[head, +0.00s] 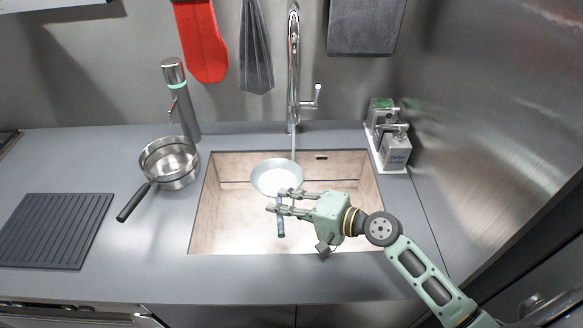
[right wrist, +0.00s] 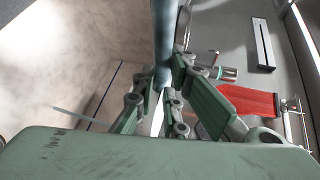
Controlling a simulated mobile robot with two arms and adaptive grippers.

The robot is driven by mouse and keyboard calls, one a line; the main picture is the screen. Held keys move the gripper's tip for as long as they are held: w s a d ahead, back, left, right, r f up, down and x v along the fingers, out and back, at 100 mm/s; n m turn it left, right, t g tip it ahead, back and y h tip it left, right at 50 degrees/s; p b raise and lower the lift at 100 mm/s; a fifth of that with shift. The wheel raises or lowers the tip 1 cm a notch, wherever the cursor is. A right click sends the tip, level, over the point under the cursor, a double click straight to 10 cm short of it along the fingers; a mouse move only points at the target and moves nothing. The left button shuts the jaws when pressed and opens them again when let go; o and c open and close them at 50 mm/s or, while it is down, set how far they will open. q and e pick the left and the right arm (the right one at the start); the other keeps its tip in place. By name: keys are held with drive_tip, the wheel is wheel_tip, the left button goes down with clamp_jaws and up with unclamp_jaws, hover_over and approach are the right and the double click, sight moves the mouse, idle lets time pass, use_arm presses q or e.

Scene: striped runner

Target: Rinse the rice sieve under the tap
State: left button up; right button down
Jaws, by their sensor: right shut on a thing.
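The rice sieve (head: 277,176), a shallow round bowl with pale contents, is over the sink (head: 203,215). Its blue-grey handle (head: 281,229) points toward the front. My right gripper (head: 276,200) is shut on the handle, just in front of the bowl. In the right wrist view the handle (right wrist: 163,35) runs between the fingers (right wrist: 160,98). The tall chrome tap (head: 293,70) stands behind the sink. My left gripper is out of view.
A steel saucepan (head: 170,160) with a black handle stands left of the sink. A dark ribbed mat (head: 52,231) lies further left, and a steel dispenser (head: 181,98) stands behind the pan. Pump bottles (head: 396,150) stand at the back right, near the metal side wall.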

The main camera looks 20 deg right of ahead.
drive_tip(key=shift+r, duration=0.15)
drive_tip(key=s+a+r+p, duration=0.1)
drive_tip(key=p, duration=0.1)
drive_tip(key=s+a+r+p, duration=0.1)
drive_tip(key=r+p, duration=0.1)
drive_tip(key=shift+s+a+p, duration=0.2)
drive_tip(key=shift+s+p, duration=0.05)
drive_tip(key=shift+p, duration=0.1)
drive_tip(key=shift+s+a+r+p, duration=0.4)
drive_tip(key=shift+s+a+p, duration=0.15)
drive_tip(key=shift+p, duration=0.15)
